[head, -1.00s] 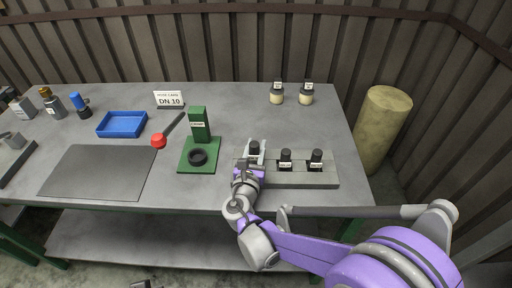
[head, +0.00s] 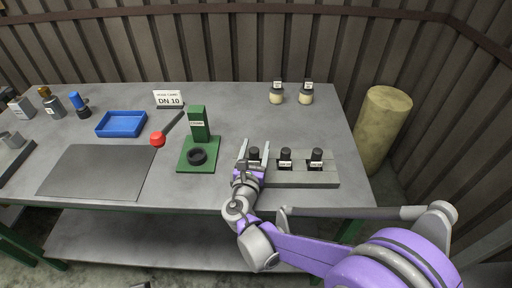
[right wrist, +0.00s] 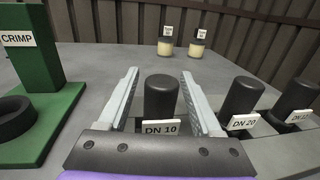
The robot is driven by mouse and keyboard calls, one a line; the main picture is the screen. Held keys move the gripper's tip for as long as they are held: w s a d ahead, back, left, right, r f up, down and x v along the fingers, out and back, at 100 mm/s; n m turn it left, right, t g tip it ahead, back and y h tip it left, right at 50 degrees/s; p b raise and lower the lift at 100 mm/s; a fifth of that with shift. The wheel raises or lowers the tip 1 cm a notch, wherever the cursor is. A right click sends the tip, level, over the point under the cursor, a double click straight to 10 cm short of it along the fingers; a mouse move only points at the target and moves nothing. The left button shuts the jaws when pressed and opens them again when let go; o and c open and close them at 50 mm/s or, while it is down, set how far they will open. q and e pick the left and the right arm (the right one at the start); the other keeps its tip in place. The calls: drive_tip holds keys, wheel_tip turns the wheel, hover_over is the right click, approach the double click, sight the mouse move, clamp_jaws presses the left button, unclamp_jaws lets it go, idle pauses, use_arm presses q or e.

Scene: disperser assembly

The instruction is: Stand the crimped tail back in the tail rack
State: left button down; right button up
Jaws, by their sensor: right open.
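The tail rack (head: 327,179) is a grey block at the front right of the table. Several dark upright tails stand in it: one at the DN 10 label (right wrist: 161,98), one at the DN 20 label (right wrist: 241,96) and one at its right end (right wrist: 296,103). My right gripper (head: 254,149) is open, its two fingers on either side of the DN 10 tail, with a gap on each side in the right wrist view (right wrist: 160,88). Whether that tail is crimped cannot be told. My left gripper is not clearly in view.
A green crimp stand (head: 198,140) with a black ring (head: 197,157) is left of the rack. A red-ended tool (head: 158,139), a blue tray (head: 121,124) and a DN 10 card (head: 169,99) lie further left. Two small jars (head: 277,95) stand at the back.

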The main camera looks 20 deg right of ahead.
drive_tip(key=shift+s+f, duration=0.1)
drive_tip(key=shift+f, duration=0.2)
drive_tip(key=shift+r, duration=0.25)
drive_tip(key=shift+r+p, duration=0.55)
drive_tip(key=shift+p, duration=0.2)
drive_tip(key=v, duration=1.1)
drive_tip(key=shift+s+a, duration=0.2)
drive_tip(key=shift+s, duration=0.15)
